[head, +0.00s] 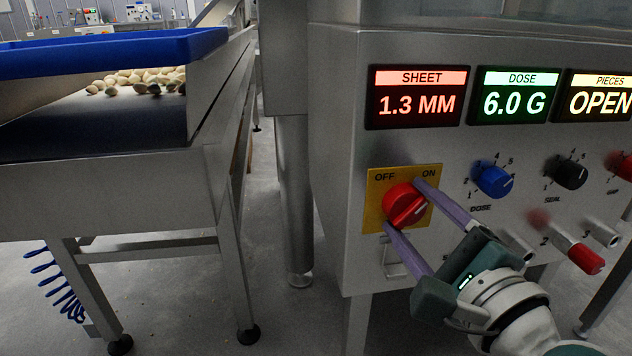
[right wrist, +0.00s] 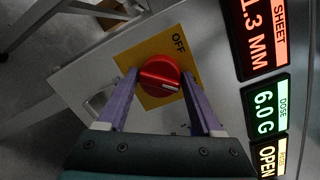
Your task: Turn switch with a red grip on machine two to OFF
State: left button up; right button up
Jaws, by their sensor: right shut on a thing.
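The switch with the red grip (head: 403,205) sits on a yellow plate (head: 374,215) on the steel front of the machine. The plate reads OFF at upper left and ON at upper right. My right gripper (head: 403,204) is shut on the red grip, with one purple finger on each side of it. In the right wrist view the red grip (right wrist: 160,75) shows between the fingertips, with a pale line across its face. I cannot tell for sure which label the grip points to. One finger lies close to the ON label. My left gripper is not in view.
Above are lit displays: SHEET (head: 417,97), DOSE (head: 514,96) and PIECES. A blue DOSE knob (head: 492,180), a black SEAL knob (head: 569,173) and a red-tipped lever (head: 585,257) sit right of my gripper.

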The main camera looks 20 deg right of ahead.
jog(key=n+p, duration=0.3)
jog(key=shift+r+n, duration=0.3)
jog(key=shift+r, duration=0.05)
jog(key=n+p, duration=0.3)
jog(key=n, duration=0.1)
jog(key=shift+a+g, duration=0.1)
jog(key=shift+g, duration=0.3)
jog(key=n+h+p, duration=0.1)
jog(key=n+p, duration=0.1)
jog(key=n, duration=0.2)
jog(key=shift+w+f+g+p, duration=0.1)
jog(key=shift+g+p, duration=0.2)
jog(key=n, duration=0.3)
jog(key=shift+h+p, duration=0.3)
jog(key=shift+p, duration=0.1)
jog(key=shift+f+n, duration=0.1)
jog(key=shift+n, duration=0.6)
jog(key=o, duration=1.3)
jog(key=shift+f, duration=0.1)
jog(key=shift+o, duration=0.2)
